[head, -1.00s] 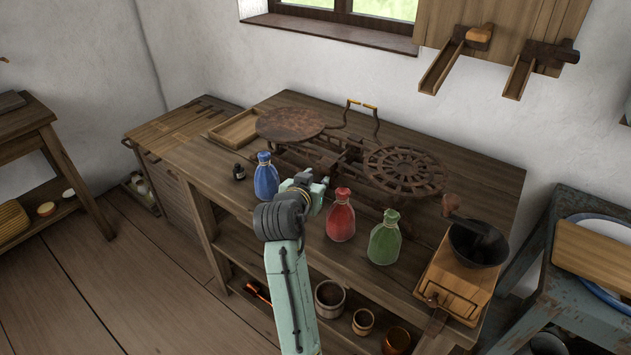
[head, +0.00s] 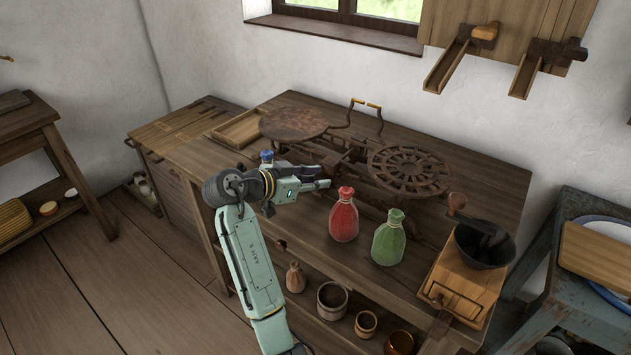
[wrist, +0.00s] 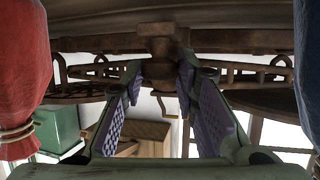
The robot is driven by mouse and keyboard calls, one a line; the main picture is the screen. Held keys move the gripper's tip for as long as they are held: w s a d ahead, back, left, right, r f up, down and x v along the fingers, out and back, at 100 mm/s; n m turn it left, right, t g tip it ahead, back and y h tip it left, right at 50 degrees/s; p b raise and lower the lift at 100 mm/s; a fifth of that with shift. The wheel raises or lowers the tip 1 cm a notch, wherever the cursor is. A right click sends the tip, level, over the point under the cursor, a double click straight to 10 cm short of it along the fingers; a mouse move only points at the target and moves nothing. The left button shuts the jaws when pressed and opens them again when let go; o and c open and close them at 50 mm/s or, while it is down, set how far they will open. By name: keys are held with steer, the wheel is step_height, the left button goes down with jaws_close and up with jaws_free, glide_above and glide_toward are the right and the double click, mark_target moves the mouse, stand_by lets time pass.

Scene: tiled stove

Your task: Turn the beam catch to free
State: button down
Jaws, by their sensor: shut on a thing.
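The rusty balance scale (head: 345,165) stands on the wooden table, with a solid round pan on the left and a slotted pan on the right. My gripper (head: 322,176) reaches the front middle of the scale from the left. In the wrist view my gripper's fingers (wrist: 160,78) close on the rusty brown beam catch (wrist: 160,48) at the middle of the beam. The head view hides the catch behind my gripper, so its set position cannot be told there.
A red bag (head: 343,219) and a green bag (head: 388,240) stand right of my gripper. A blue bag (head: 266,155) is mostly hidden behind my arm. A coffee grinder (head: 465,265) sits at the table's right end. Bare tabletop lies behind the slotted pan.

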steer(key=shift+g, duration=0.3)
steer(key=c, duration=1.3)
jaws_free()
steer(key=v, duration=1.2)
steer(key=shift+s+f, duration=0.1)
